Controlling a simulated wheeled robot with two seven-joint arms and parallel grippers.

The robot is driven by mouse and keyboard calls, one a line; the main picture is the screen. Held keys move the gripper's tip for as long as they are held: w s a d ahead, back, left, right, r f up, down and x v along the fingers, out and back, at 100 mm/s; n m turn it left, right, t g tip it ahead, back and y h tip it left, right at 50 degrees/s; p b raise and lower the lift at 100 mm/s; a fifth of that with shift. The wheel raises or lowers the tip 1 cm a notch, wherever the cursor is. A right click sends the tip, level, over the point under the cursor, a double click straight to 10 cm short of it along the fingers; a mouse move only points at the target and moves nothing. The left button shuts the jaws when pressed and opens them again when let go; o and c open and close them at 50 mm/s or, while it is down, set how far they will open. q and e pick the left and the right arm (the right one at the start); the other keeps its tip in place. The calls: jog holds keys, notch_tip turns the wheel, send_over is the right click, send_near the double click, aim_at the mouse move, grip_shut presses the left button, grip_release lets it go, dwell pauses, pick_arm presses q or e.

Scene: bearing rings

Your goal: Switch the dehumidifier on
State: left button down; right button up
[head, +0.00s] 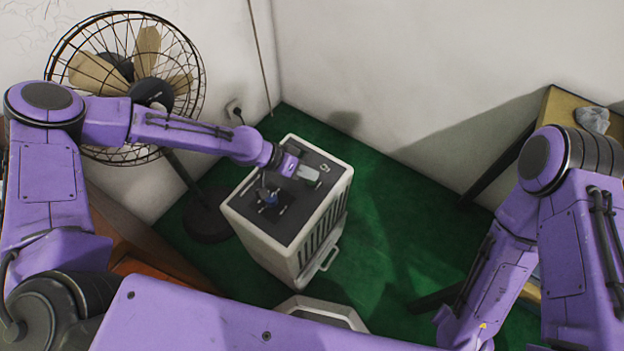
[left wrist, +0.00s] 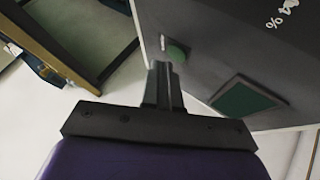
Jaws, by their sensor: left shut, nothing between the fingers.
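The dehumidifier (head: 318,225) is a pale upright box with a dark top panel, standing on the green floor. My left gripper (head: 311,175) is over the back right part of that panel, shut and empty. In the left wrist view the shut fingers (left wrist: 162,85) point at the dark panel (left wrist: 225,50). A round green button (left wrist: 177,52) is just beyond their tips; I cannot tell whether they touch it. A dark green square (left wrist: 243,98) and a white percent mark (left wrist: 281,15) are on the same panel. My right gripper is out of view.
A caged fan (head: 125,75) stands at the back left, close to my left arm. A small blue item (head: 268,197) is on the panel's front part. A wooden table (head: 565,108) with a grey lump is at right. Green floor (head: 385,220) is open right of the dehumidifier.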

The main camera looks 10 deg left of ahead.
aim_at(308, 181)
pick_arm(q)
jog(key=shift+f, duration=0.4)
jog(key=shift+f+b, duration=0.1)
jog(key=shift+b, duration=0.3)
jog(key=shift+r+p, duration=0.45)
jog(key=shift+r, duration=0.15)
notch_tip(308, 181, up, 6)
jog(key=p, duration=0.4)
jog(key=shift+p, duration=0.4)
dwell(0.7)
